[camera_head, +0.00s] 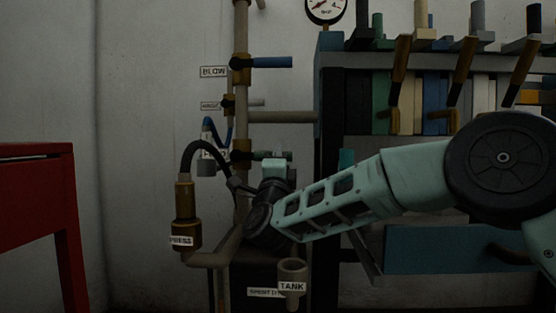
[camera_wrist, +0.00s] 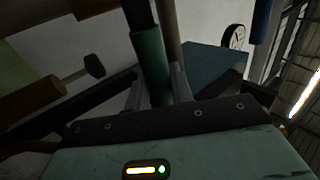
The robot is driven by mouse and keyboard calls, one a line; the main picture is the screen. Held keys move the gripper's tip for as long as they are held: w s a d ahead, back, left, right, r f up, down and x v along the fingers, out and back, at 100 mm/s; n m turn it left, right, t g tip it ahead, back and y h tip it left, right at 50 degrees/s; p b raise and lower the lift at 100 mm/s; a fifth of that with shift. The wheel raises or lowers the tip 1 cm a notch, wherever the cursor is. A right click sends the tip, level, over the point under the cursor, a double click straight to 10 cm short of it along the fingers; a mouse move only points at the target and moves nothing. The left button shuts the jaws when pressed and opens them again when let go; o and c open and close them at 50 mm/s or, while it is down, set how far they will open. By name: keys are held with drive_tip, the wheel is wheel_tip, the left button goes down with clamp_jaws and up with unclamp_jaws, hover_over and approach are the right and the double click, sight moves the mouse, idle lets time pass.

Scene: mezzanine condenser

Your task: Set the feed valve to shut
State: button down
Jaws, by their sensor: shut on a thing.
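A valve (camera_head: 241,151) sits on the upright pipe at mid-height, below two other valves. Its dark green handle (camera_head: 258,155) points right, roughly level, across the pipe. A small label beside it is mostly hidden by a hose, so I cannot read whether it says feed. My gripper (camera_head: 274,155) is at this handle. In the wrist view, the green handle (camera_wrist: 150,62) lies between the fingers of my gripper (camera_wrist: 158,92), which is shut on it. The handle's end is hidden by the gripper body.
Above are the BLOW valve with a blue handle (camera_head: 271,62) and a smaller valve (camera_head: 229,104). A black hose (camera_head: 205,148) and brass fitting (camera_head: 184,205) stand left. A TANK cup (camera_head: 292,270) is below. A rack (camera_head: 320,110) is right, a red table (camera_head: 38,180) left.

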drive_tip(key=shift+f, duration=0.2)
drive_tip(key=c, duration=1.3)
unclamp_jaws()
drive_tip(key=shift+o, duration=0.2)
drive_tip(key=p+v, duration=0.4)
drive_tip(key=v, duration=1.3)
drive_tip(key=shift+s, duration=0.2)
